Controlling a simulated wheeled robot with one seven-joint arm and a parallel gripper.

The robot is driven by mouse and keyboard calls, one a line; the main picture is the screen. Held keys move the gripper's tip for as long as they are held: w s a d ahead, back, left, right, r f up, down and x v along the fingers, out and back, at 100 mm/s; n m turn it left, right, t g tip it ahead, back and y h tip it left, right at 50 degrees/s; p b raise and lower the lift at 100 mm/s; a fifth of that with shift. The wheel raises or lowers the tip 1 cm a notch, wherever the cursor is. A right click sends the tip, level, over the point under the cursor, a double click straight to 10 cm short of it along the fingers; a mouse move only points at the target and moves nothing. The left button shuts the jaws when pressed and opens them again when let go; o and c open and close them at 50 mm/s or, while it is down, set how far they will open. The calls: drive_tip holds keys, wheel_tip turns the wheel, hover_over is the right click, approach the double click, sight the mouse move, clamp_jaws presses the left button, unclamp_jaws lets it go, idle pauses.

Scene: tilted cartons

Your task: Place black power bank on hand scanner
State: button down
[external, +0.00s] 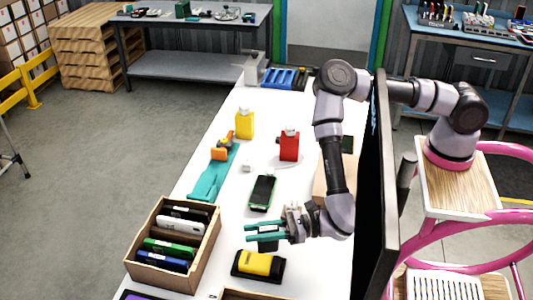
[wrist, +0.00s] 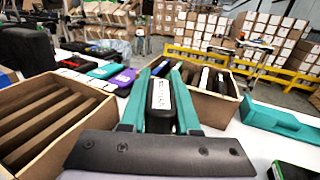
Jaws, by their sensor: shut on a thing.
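My gripper (external: 262,236) has teal fingers and is shut on the black power bank (wrist: 161,95), which has a white label. In the wrist view the power bank stands on edge between the fingers (wrist: 160,92). In the external view it is mostly hidden by the fingers, above the white table. A green-edged handheld device with a dark screen (external: 262,192) lies flat behind the gripper. I cannot tell for certain which of these is the hand scanner.
A carton (external: 210,238) of several upright power banks stands left of the gripper. A yellow and black device (external: 257,263) lies in front. An empty slotted carton (wrist: 88,128) shows in the wrist view.

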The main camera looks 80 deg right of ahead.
sight(272, 250)
drive_tip(key=shift+s+a+f, duration=0.1)
drive_tip(key=shift+f, duration=1.15)
drive_tip(key=shift+s+a+f, duration=0.1)
drive_tip(key=shift+f, duration=1.1)
drive_tip(key=shift+f, duration=0.1)
drive_tip(key=c, duration=0.6)
unclamp_jaws()
drive_tip(key=shift+c, duration=0.2)
drive_tip(key=v, duration=0.3)
drive_tip(key=shift+s+d, duration=0.25)
drive_tip(key=shift+s, duration=0.15)
